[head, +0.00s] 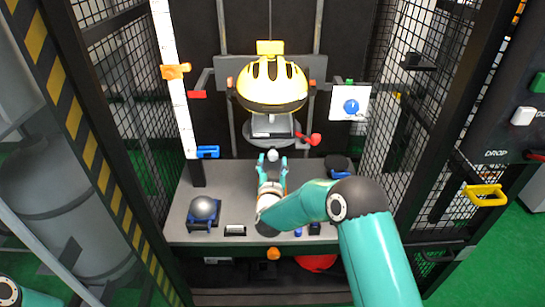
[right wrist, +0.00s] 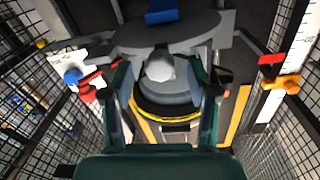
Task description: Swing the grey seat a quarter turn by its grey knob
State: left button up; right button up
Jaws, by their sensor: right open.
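The grey seat (head: 258,137) is a disc under the yellow and black helmet (head: 272,82) in the tower. It also shows as a broad grey plate in the right wrist view (right wrist: 190,32). Its rounded grey knob (head: 272,155) is at the near side of the seat. My right gripper (head: 272,163) is open, with a teal finger on each side of the knob. In the right wrist view the knob (right wrist: 159,67) lies between the open fingers (right wrist: 166,78). I cannot tell whether either finger touches it. My left gripper is outside the view.
A red knob (head: 315,139) sticks out right of the seat. A white card with a blue dial (head: 350,103) hangs further right. A grey ball on a blue stand (head: 204,209) sits at the shelf's left. Black mesh walls (head: 123,75) close both sides.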

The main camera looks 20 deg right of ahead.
jog(key=shift+x, duration=1.2)
grip_shut()
